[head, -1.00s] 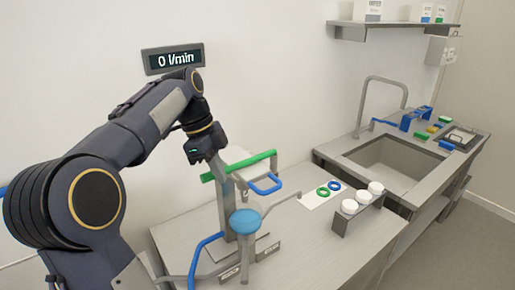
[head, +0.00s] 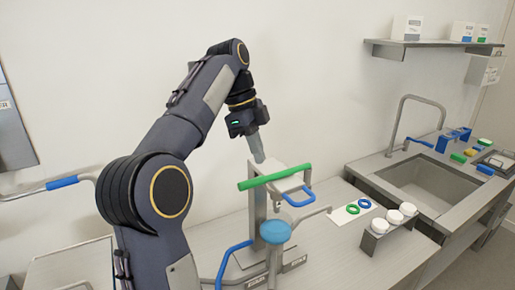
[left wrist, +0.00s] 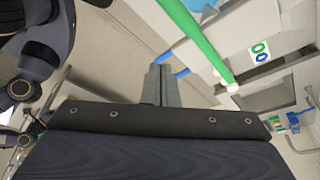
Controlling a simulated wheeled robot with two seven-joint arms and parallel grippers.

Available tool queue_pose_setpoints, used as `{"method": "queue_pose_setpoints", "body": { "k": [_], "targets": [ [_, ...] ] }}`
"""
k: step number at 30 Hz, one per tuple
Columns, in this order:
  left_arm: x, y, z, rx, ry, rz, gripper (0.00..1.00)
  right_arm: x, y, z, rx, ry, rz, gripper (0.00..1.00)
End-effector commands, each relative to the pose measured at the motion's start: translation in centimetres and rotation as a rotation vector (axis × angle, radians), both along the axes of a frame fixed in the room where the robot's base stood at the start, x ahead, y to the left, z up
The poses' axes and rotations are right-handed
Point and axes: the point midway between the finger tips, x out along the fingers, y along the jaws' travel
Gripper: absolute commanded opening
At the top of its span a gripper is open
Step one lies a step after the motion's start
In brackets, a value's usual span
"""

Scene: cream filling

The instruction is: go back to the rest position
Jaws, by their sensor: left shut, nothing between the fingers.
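My left gripper (head: 258,156) hangs fingers-down by the wall, just above and behind the filling machine in the head view. Its fingers are closed together and empty, also in the left wrist view (left wrist: 160,82). The machine has a green handle bar (head: 274,176), a blue looped handle (head: 298,199) and a blue round bowl (head: 275,231) in front of its column. The green bar also shows in the left wrist view (left wrist: 198,40), to the right of the fingers and apart from them. My right gripper is in neither current view.
A rack with white jars (head: 392,219) and a white card with a green and a blue ring (head: 353,209) lie right of the machine. Beyond are a sink (head: 425,186) and tap (head: 398,122). A wall shelf (head: 425,48) holds boxes. A blue-gripped rail (head: 62,183) is at left.

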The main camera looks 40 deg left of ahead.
Motion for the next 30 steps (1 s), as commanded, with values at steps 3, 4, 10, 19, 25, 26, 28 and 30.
{"method": "queue_pose_setpoints", "body": {
  "k": [3, 4, 10, 19, 25, 26, 28, 30],
  "targets": [
    [0.0, 0.0, 0.1, 0.000, 0.000, 0.000, 0.00, 0.0, 0.0, 0.0, 0.000, 0.000, 0.000, 0.80],
    [0.0, 0.0, 0.0, 0.000, 0.000, 0.000, 0.00, 0.0, 0.0, 0.0, 0.000, 0.000, 0.000, 0.80],
    [0.0, 0.0, 0.0, 0.000, 0.000, -0.001, 0.00, 0.0, 0.0, 0.0, 0.000, 0.000, 0.000, 0.80],
    [-0.2, -0.3, -0.1, -0.003, -0.002, 0.019, 0.00, 0.0, 0.0, -0.1, 0.000, 0.000, 0.000, 0.80],
    [-2.6, -3.5, -2.5, -0.042, -0.006, 0.231, 0.00, 0.0, 0.0, -0.7, 0.000, 0.000, 0.000, 0.80],
    [-3.2, -4.3, -3.1, -0.054, -0.006, 0.280, 0.00, 0.0, 0.0, -0.8, 0.000, 0.000, 0.000, 0.80],
    [-4.6, -6.2, -4.9, -0.085, -0.008, 0.400, 0.00, 0.0, 0.0, -1.1, 0.000, 0.000, 0.000, 0.80],
    [-6.2, -8.2, -6.9, -0.121, -0.006, 0.520, 0.00, 0.0, 0.0, -1.3, 0.000, 0.000, 0.000, 0.80]
  ]
}}
